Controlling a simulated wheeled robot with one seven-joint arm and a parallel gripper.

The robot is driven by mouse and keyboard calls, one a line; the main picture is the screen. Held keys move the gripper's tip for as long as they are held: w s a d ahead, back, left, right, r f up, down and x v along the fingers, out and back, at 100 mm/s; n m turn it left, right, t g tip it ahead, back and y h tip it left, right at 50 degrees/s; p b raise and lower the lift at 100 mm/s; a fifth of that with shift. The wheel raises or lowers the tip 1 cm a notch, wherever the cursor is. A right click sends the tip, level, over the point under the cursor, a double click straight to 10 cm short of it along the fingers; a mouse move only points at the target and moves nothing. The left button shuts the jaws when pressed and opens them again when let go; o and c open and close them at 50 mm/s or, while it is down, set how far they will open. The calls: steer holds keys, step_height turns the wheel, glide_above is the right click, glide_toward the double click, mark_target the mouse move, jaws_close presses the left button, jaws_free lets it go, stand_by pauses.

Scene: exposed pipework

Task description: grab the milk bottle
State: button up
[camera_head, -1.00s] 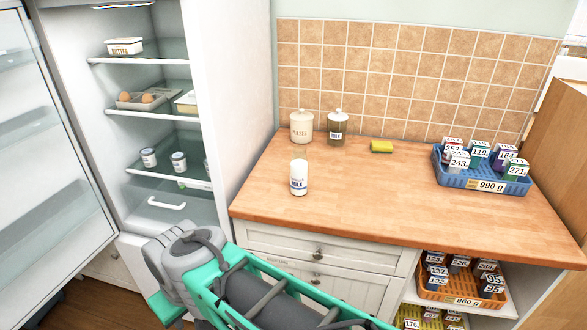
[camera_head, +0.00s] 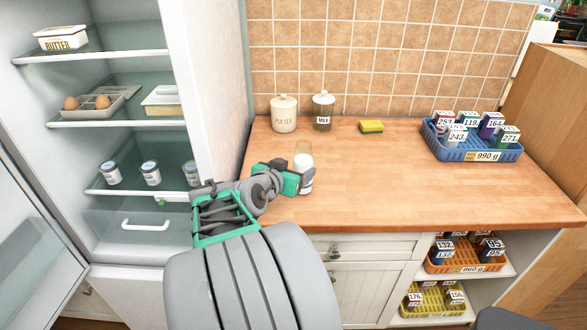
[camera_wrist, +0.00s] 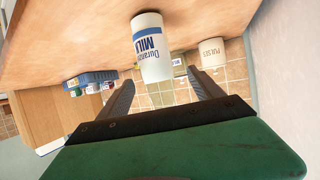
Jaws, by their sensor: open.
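The milk bottle (camera_head: 303,160) is white with a blue-lettered label and stands upright on the wooden counter, near its front left. My gripper (camera_head: 301,174) is at the bottle in the head view and hides part of it. In the wrist view, which is upside down, the milk bottle (camera_wrist: 151,50) shows large ahead of the hand. The two dark fingers of my gripper (camera_wrist: 163,78) are spread apart, with the bottle lined up in the gap between them. I cannot tell how far the bottle is within the fingers; no grip on it shows.
A yellow sponge (camera_head: 371,127) and blue crate (camera_head: 480,150) are further right. The open fridge (camera_head: 130,130) is at the left.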

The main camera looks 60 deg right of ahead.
mark_target(299, 165)
steer(key=x, duration=0.2)
steer(key=p+x, duration=0.1)
steer(key=x, duration=0.3)
steer(key=shift+s+r, duration=0.1)
steer(key=shift+s, duration=0.25)
jaws_close()
stand_by(0.3)
steer(key=shift+w+r, duration=0.1)
steer(key=shift+r, duration=0.05)
